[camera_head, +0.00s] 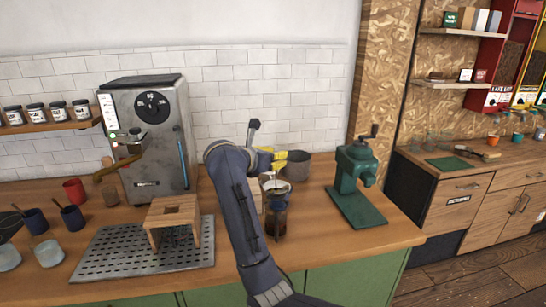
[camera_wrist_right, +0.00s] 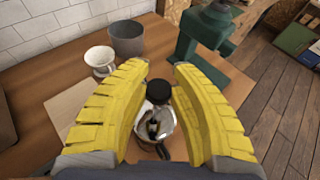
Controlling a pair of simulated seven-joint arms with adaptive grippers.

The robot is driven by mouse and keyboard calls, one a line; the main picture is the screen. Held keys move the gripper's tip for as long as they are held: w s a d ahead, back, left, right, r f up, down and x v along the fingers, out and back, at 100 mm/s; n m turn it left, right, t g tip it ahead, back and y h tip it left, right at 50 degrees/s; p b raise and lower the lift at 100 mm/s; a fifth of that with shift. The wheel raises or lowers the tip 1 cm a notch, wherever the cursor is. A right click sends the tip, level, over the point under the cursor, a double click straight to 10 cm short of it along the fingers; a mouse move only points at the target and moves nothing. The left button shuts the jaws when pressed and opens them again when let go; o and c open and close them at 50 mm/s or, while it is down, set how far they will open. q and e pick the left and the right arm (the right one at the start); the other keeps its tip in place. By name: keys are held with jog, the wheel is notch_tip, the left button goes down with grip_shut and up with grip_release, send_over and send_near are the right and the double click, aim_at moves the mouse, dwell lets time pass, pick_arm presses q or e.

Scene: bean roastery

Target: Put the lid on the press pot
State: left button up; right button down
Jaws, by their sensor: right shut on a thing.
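The press pot (camera_head: 276,222) stands on the wooden counter just right of my right forearm in the head view, partly hidden. In the right wrist view the glass pot (camera_wrist_right: 150,127) shows below and between my fingers. My right gripper (camera_wrist_right: 160,84) has its yellow fingers on either side of a round black knob (camera_wrist_right: 159,92), which I take as the lid's, and is shut on it above the pot. Whether the lid touches the pot's rim cannot be told. My right gripper also shows from behind in the head view (camera_head: 280,160). My left gripper is out of view.
A grey container (camera_wrist_right: 127,38) and a white dripper (camera_wrist_right: 100,59) stand beyond the pot. A green grinder (camera_head: 355,180) stands to the right. A wooden stand (camera_head: 173,213) on a perforated tray (camera_head: 105,262) and a roaster (camera_head: 150,130) are left.

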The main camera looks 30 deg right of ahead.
jog(key=shift+f, duration=2.35)
dwell(2.0)
jog(key=c, duration=1.1)
grip_release()
jog(key=shift+a, duration=0.1)
jog(key=v, duration=0.7)
jog(key=shift+s+a, duration=0.1)
jog(key=shift+s, duration=0.1)
